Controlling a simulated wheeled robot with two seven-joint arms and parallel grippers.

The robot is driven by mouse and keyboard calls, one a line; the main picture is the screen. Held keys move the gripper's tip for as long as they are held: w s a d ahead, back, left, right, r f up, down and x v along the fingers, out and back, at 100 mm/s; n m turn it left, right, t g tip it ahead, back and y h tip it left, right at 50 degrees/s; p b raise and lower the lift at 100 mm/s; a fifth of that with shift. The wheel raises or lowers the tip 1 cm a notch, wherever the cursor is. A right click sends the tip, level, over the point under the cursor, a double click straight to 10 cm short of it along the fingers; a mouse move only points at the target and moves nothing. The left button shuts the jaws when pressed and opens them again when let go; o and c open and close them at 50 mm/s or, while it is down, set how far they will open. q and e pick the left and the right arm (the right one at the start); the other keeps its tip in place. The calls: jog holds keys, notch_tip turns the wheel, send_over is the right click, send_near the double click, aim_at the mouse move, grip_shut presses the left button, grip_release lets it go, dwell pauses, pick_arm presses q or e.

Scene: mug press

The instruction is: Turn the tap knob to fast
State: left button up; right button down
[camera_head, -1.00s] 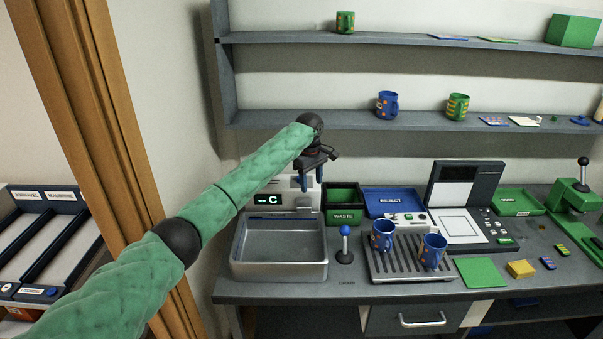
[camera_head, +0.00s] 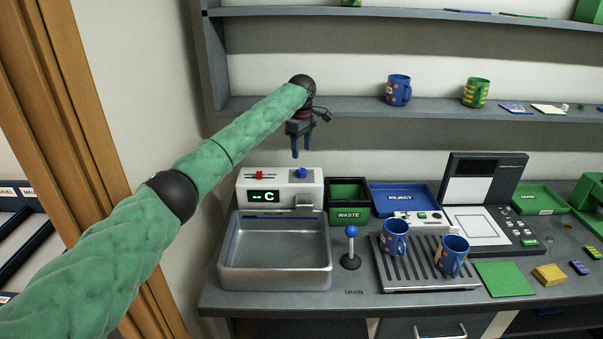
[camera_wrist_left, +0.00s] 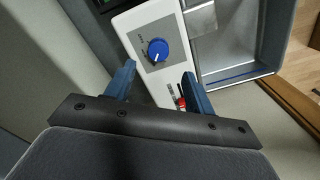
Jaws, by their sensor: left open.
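The tap unit (camera_head: 314,190) is a white box behind the sink, with a dark display reading "C". A blue round knob (camera_head: 301,173) sits on its top at the right, and a red slider (camera_head: 259,175) at the left. My left gripper (camera_head: 295,153) is open and empty, pointing down above the unit, apart from the knob. In the left wrist view the blue knob (camera_wrist_left: 157,50) shows beyond and between the open fingers, with a white pointer mark; its dial lettering is too small to read. The red slider (camera_wrist_left: 181,101) shows near the right finger. My right gripper is not in view.
A metal sink (camera_head: 275,275) lies in front of the tap unit. A blue-topped drain lever (camera_head: 351,232) stands to its right. A green waste bin (camera_head: 348,214), blue reject tray (camera_head: 403,197) and mug rack (camera_head: 430,284) are further right. A shelf (camera_head: 350,105) runs behind.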

aim_at(301, 170)
pick_arm(q)
jog(key=shift+w+f, duration=0.35)
jog(key=shift+f, duration=0.2)
jog(key=shift+s+f+p, duration=0.2)
jog(key=shift+f+p, duration=0.2)
jog(key=shift+p, duration=0.1)
notch_tip(301, 170, down, 6)
jog(key=shift+r+p, duration=0.2)
jog(key=shift+p, duration=0.95)
jog(key=shift+f, duration=0.4)
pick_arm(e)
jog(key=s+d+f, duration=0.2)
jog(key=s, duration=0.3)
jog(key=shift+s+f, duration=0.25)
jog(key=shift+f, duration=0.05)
pick_arm(q)
jog(key=c, duration=1)
